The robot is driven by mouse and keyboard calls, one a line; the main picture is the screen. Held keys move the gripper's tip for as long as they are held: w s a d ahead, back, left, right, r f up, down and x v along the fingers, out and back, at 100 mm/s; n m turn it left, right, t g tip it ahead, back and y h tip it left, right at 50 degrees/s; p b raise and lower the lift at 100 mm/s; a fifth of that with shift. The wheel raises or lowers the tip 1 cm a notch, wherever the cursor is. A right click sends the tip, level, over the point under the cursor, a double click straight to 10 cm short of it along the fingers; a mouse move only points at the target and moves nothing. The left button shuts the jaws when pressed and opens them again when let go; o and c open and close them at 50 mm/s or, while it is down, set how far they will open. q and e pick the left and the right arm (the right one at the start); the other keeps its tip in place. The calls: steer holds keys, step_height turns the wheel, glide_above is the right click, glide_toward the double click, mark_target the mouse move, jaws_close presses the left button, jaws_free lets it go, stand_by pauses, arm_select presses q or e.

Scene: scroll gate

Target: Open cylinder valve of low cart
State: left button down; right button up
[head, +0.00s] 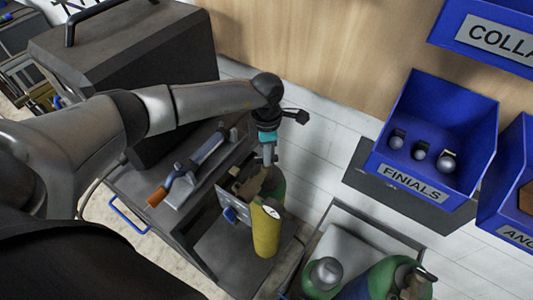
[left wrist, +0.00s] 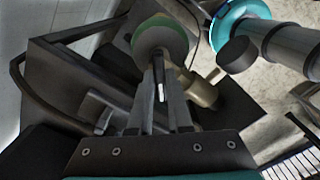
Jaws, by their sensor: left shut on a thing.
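My left gripper (head: 269,158) reaches down from above onto the cylinder's top and is shut on the valve. In the left wrist view the two fingers of my left gripper (left wrist: 160,85) are close together, with a brass fitting (left wrist: 203,90) just to their right. The fingers largely hide the gripped part. My right gripper is not in view.
A dark welder box (head: 120,60) and a torch with an orange tip (head: 185,175) sit left of the cylinder. Another cart with green cylinders (head: 385,280) stands at lower right. Blue bins, including the FINIALS bin (head: 435,130), hang at right.

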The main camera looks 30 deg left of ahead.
arm_select(q)
steer(key=n, duration=0.6)
steer(key=n+p, duration=0.1)
steer(key=n, duration=0.5)
steer(key=shift+r+n+p, duration=0.1)
steer(key=shift+n+p, duration=0.3)
steer(key=n+p, duration=0.1)
steer(key=n, duration=0.3)
steer(key=shift+n, duration=0.3)
steer(key=shift+n+p, duration=0.95)
steer(key=shift+n, duration=0.95)
steer(key=c, duration=0.8)
jaws_free()
steer(key=shift+c, duration=0.2)
step_height(320, 180, up, 15)
steer(key=b, duration=0.1)
